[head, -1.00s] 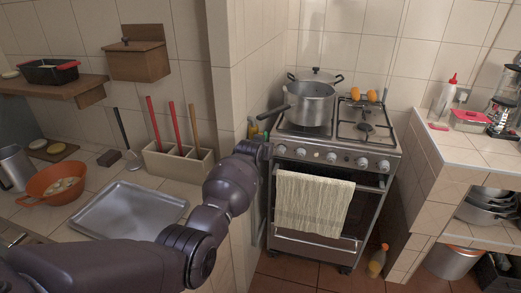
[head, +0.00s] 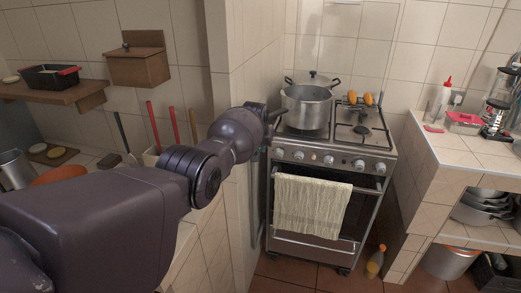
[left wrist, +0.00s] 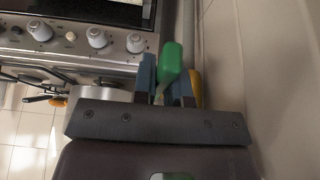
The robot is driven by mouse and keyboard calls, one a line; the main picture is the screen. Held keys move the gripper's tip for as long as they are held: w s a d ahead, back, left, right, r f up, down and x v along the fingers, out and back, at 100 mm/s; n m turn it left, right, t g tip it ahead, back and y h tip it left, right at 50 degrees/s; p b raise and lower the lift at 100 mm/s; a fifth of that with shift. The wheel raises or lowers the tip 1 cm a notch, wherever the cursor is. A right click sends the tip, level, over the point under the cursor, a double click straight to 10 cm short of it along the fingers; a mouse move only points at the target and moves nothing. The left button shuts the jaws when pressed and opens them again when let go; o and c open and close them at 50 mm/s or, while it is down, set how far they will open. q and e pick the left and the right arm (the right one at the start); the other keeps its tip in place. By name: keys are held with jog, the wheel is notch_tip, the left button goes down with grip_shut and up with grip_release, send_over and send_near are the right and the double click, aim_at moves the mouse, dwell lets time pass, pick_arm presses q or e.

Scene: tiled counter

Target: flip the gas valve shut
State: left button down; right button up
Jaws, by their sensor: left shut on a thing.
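My left arm reaches across to the gap between the wall and the stove. My left gripper (head: 270,118) is at the stove's back left side, its fingers mostly hidden in the head view. In the left wrist view the gripper (left wrist: 165,78) is shut on a green piece (left wrist: 171,60), which sits between its two blue-grey fingers and looks like the gas valve's handle. A yellow part (left wrist: 196,88) shows just beside the right finger. The valve's body is hidden, and I cannot tell how the handle is turned. My right gripper is not in view.
The stove (head: 330,170) stands close on the right, with knobs along its front and a towel (head: 312,205) on its door rail. A pot (head: 308,105) sits on its left burners. The tiled wall (head: 237,190) is close on the left.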

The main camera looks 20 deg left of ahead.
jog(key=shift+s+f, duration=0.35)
pick_arm(q)
jog(key=shift+g, duration=0.3)
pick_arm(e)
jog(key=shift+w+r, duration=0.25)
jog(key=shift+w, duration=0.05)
pick_arm(q)
jog(key=c, duration=1.4)
grip_release()
jog(key=shift+c, duration=0.2)
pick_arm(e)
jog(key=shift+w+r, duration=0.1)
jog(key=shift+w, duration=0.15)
pick_arm(q)
jog(key=shift+r, duration=0.1)
